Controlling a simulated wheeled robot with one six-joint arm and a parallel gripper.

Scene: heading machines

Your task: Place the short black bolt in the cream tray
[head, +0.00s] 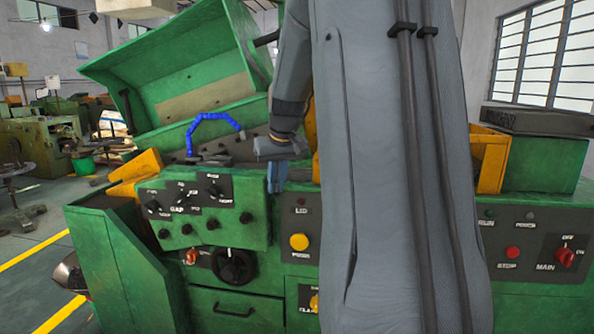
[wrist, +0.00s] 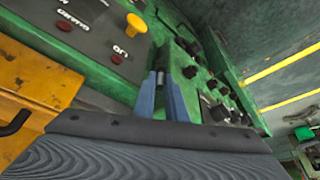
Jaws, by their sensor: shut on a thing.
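My gripper (head: 277,176) is in front of the green machine, above its front panel, with its blue fingers pointing down. In the wrist view the two blue fingers (wrist: 162,88) stand a little apart, with a small dark piece (wrist: 160,77) between their tips. It fits the short black bolt, but its shape is too small to make out. In the head view my arm covers the middle, and no bolt can be made out at the fingers. I cannot make out a cream tray in either view.
The green machine (head: 230,305) carries a knob panel (head: 205,207) and a yellow button (head: 299,242) close below my gripper. A blue hose (head: 213,118) arches to the left. The open green lid (head: 180,75) rises behind. Yellow parts (head: 490,160) show at right. Floor is open at far left.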

